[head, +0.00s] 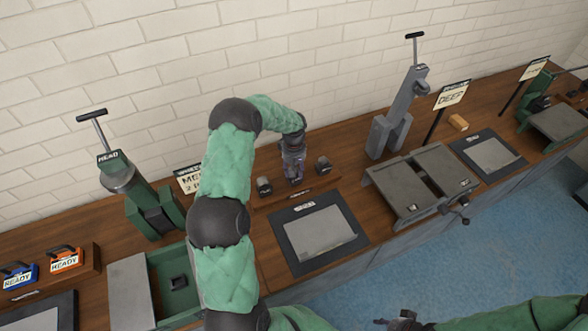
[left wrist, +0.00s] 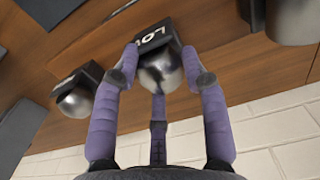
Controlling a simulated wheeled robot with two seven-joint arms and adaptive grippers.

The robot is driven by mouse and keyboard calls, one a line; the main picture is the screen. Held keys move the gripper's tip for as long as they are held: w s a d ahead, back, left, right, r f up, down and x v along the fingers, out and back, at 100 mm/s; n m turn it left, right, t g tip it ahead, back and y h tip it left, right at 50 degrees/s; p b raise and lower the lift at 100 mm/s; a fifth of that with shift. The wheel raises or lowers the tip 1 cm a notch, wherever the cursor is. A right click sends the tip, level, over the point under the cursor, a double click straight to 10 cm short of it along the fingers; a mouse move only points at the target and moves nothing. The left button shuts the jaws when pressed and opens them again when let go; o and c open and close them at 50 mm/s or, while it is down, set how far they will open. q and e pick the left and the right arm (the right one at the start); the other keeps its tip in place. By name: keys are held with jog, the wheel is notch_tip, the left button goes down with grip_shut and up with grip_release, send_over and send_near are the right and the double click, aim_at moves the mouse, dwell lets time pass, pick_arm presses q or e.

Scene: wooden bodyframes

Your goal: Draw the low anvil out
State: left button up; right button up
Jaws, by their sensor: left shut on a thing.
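The low anvil (left wrist: 160,72) is a shiny rounded metal piece on a black block whose label begins "LO" in the left wrist view. My left gripper (left wrist: 163,78) has its purple fingers closed around the metal part. In the head view my left gripper (head: 294,172) points down over the wooden rack (head: 278,203) and mostly hides the low anvil. Whether the anvil still touches the rack is not clear. Two other dark anvils stand in the rack, one to the left (head: 264,186) and one to the right (head: 323,165). My right gripper (head: 398,324) is partly visible at the bottom edge, its fingers unclear.
A dark-framed grey mat (head: 320,239) lies in front of the rack. A green press (head: 150,205) stands left, with an open green-lined box (head: 178,285) before it. A grey press (head: 393,122) and grey vise-like table (head: 398,190) stand right. The brick wall is close behind.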

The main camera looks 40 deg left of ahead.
pick_arm(q)
jog(key=shift+w, duration=0.1)
jog(key=o, duration=1.4)
jog(key=shift+c, duration=0.2)
jog(key=shift+f, duration=0.15)
notch_tip(320, 180, up, 12)
